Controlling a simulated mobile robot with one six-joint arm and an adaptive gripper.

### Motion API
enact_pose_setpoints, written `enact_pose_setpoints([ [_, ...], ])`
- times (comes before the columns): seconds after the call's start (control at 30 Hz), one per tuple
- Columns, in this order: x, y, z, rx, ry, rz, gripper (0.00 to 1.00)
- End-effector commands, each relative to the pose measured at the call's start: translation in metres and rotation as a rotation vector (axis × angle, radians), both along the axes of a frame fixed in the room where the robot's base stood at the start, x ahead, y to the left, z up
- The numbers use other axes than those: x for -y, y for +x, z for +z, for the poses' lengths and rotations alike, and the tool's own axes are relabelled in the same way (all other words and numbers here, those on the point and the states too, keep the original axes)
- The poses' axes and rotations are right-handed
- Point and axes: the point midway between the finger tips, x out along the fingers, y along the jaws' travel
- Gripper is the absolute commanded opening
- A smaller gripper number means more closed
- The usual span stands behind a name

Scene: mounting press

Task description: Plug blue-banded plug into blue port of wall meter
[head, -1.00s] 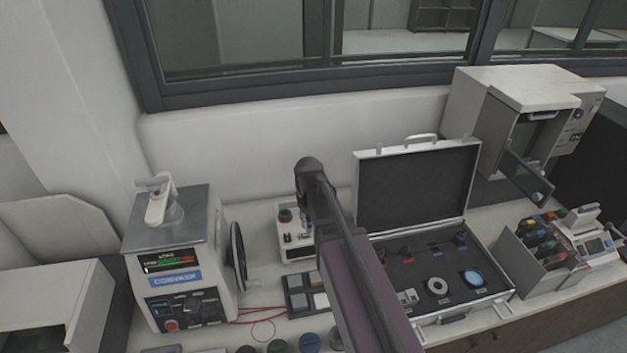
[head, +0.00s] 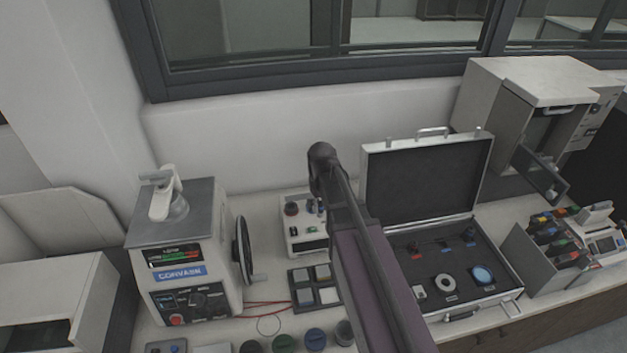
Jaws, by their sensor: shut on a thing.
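My arm (head: 375,275) rises from the bottom of the head view to a dark joint (head: 322,160) in front of the wall. My gripper does not show, so its jaws and anything in them are hidden. I cannot make out a blue-banded plug or a wall meter with a blue port. A small white box (head: 293,230) with a red knob and small blue and green parts stands on the bench, partly covered by my arm. I cannot tell whether it has to do with the task.
An open case (head: 425,180) with small parts in dark foam lies right of my arm. A grey machine with a handwheel (head: 185,255) stands at left. A tray of squares (head: 302,272) and several round pots (head: 284,343) are near the front. An open-doored white cabinet (head: 540,85) is at right.

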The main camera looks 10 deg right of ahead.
Motion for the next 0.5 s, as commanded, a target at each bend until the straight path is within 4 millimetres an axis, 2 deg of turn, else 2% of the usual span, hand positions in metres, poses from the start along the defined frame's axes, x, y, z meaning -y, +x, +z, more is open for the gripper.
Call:
enact_pose_setpoints([
  [0.03,0.0,0.012,0.0,0.0,0.0,0.0,0.0],
  [0.3,0.001,0.067,0.002,0.0,0.0,-0.001,0.0],
  [0.5,0.002,0.101,0.003,0.0,0.0,-0.002,0.0],
])
